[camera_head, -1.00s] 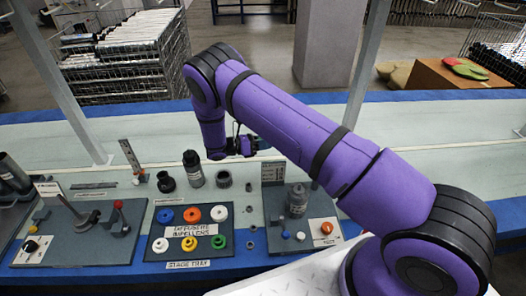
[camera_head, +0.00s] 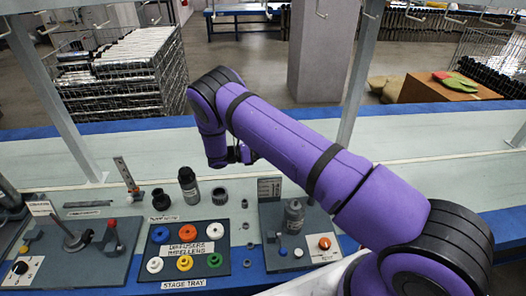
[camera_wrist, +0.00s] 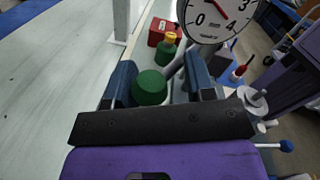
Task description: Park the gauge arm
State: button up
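In the wrist view a round white gauge (camera_wrist: 218,18) with a red needle stands beyond my gripper, tilted, with a grey arm-like piece below it. A green rounded knob (camera_wrist: 150,88) lies between my two spread blue fingers (camera_wrist: 160,85), with a gap visible beside it; whether it joins the gauge's arm I cannot tell. In the head view my gripper (camera_head: 236,155) is small and dark above the bench, behind my purple arm. The gauge is not seen in the head view.
In the head view a stage tray (camera_head: 150,272) holds coloured rings. A left board (camera_head: 108,245) carries a red-knobbed lever, and a right board (camera_head: 275,255) carries a grey bottle. The wrist view shows a green yellow-capped bottle (camera_wrist: 167,52).

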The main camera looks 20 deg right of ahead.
jog(key=shift+o, duration=0.5)
jog(key=shift+d, duration=0.6)
jog(key=shift+a, duration=0.15)
jog(key=w+a, duration=0.1)
jog(key=a, duration=0.9)
jog(key=shift+w+a, duration=0.2)
jog(key=shift+a, duration=0.15)
